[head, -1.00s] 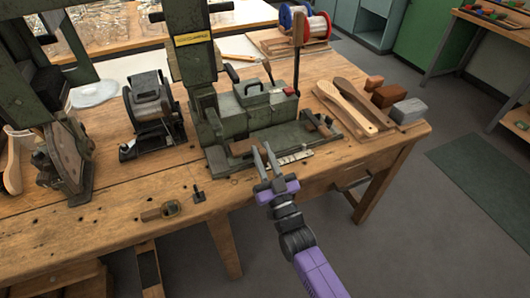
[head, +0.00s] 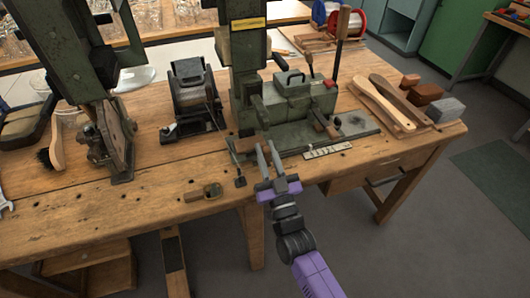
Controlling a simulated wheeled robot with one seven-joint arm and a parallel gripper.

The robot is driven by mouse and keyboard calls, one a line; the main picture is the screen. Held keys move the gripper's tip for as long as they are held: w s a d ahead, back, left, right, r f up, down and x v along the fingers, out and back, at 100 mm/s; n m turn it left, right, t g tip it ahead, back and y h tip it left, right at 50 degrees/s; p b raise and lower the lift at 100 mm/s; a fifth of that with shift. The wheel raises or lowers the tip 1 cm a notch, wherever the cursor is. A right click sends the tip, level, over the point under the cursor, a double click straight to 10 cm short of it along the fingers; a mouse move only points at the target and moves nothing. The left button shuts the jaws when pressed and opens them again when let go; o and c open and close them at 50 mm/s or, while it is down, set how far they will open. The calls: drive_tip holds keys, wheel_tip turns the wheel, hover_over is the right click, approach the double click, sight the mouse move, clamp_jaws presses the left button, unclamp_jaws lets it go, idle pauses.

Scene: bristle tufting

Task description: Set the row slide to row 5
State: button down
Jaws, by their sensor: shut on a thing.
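The green tufting machine (head: 292,100) stands on the bench. Along its front is a low slide base (head: 352,124). The fingertips hide the held part.
A vise-like device (head: 192,98) stands to the left. Wooden brush backs (head: 385,100) and blocks (head: 425,93) lie to the right. A small brass-and-wood tool (head: 203,193) lies on the front bench top, which has clear wood around it.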

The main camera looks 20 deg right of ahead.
drive_tip(key=shift+a, duration=0.25)
drive_tip(key=c, duration=1.3)
unclamp_jaws()
drive_tip(key=shift+a, duration=0.1)
drive_tip(key=shift+s+f, duration=0.2)
drive_tip(key=shift+s, duration=0.2)
drive_tip(key=v, duration=0.7)
